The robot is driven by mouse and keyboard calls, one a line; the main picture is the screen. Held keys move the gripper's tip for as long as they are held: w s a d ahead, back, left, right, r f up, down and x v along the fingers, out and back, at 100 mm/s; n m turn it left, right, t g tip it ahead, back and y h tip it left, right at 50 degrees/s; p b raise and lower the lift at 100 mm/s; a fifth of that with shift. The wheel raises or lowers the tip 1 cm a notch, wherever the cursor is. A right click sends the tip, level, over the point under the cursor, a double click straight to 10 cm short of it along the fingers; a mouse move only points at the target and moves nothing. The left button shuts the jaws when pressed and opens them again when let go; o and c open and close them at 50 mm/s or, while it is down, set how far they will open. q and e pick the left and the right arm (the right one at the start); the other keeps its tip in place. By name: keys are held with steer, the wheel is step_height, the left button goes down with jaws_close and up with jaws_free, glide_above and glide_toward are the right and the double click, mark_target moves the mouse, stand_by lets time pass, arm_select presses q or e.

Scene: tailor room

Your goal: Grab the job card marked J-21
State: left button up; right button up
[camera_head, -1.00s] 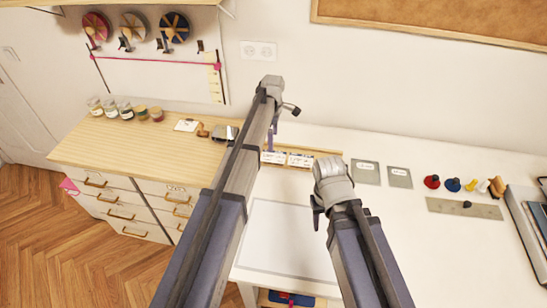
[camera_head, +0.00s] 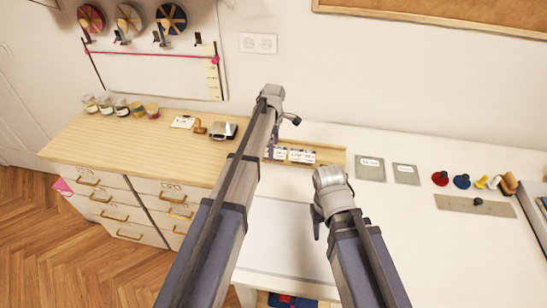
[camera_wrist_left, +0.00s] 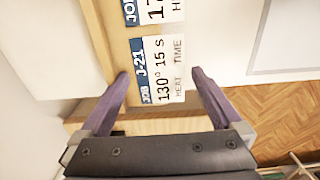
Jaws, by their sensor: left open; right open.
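The job card marked J-21 (camera_wrist_left: 160,70) is white with a blue end strip and reads 130° 15 s, heat, time. It lies on a wooden card rack (camera_wrist_left: 112,50) beside another job card (camera_wrist_left: 155,10) that is cut off by the top edge. My left gripper (camera_wrist_left: 160,75) is open, with one finger on either side of the J-21 card in the wrist view; contact cannot be told. In the head view the left gripper (camera_head: 274,140) is over the rack's left part, partly hiding the cards. My right gripper (camera_head: 317,220) is open and empty over the white table.
Grey cards (camera_head: 371,168), a red knob (camera_head: 440,178) and a metal plate (camera_head: 474,205) lie right of the rack. A wooden-topped drawer unit (camera_head: 120,140) with jars (camera_head: 121,107) stands left. A pale mat (camera_head: 285,240) lies in front of the rack.

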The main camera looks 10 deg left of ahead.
arm_select(q)
steer(key=c, duration=1.2)
steer(key=shift+o, duration=0.2)
steer(key=shift+r, duration=0.15)
arm_select(e)
steer(key=shift+r, duration=0.15)
arm_select(q)
step_height(320, 180, up, 10)
steer(key=p, duration=1)
arm_select(e)
step_height(320, 180, up, 10)
